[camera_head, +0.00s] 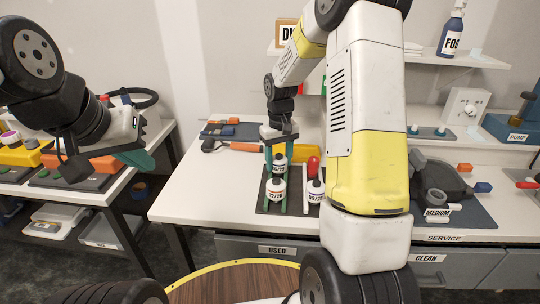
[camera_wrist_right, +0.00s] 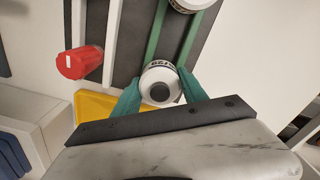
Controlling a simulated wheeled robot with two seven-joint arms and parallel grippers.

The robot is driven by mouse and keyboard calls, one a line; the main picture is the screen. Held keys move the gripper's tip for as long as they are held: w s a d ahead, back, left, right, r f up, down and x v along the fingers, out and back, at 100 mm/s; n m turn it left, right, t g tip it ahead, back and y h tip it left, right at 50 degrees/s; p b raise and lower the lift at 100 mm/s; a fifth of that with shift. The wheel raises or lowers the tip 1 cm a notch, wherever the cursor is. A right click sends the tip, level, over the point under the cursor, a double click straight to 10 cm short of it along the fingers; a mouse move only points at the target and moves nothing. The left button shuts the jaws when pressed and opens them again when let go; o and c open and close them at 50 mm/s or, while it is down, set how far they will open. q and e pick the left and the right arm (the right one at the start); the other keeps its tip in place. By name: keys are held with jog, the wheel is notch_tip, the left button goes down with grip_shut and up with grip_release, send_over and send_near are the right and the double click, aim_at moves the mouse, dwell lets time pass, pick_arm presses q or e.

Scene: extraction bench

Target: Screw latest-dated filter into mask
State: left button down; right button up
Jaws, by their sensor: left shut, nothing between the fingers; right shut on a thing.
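The front one (camera_head: 276,190) and the right one (camera_head: 316,191) stand apart from my right gripper. My right gripper (camera_head: 281,150) is shut on the rear filter (camera_head: 280,163); the right wrist view shows this filter (camera_wrist_right: 160,82) between the green fingers. The dates are too small to read surely. A dark grey mask (camera_head: 440,180) lies on the right of the bench, behind a MEDIUM label and partly hidden by my right arm.
A red canister (camera_wrist_right: 80,62) stands beside the held filter. An orange-handled tool (camera_head: 245,147) lies at the back left. A USED drawer (camera_head: 275,250) and a CLEAN drawer (camera_head: 430,258) sit below the bench. The bench's left front is clear.

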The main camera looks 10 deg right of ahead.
aim_at(279, 154)
jog(key=shift+r, duration=2.6)
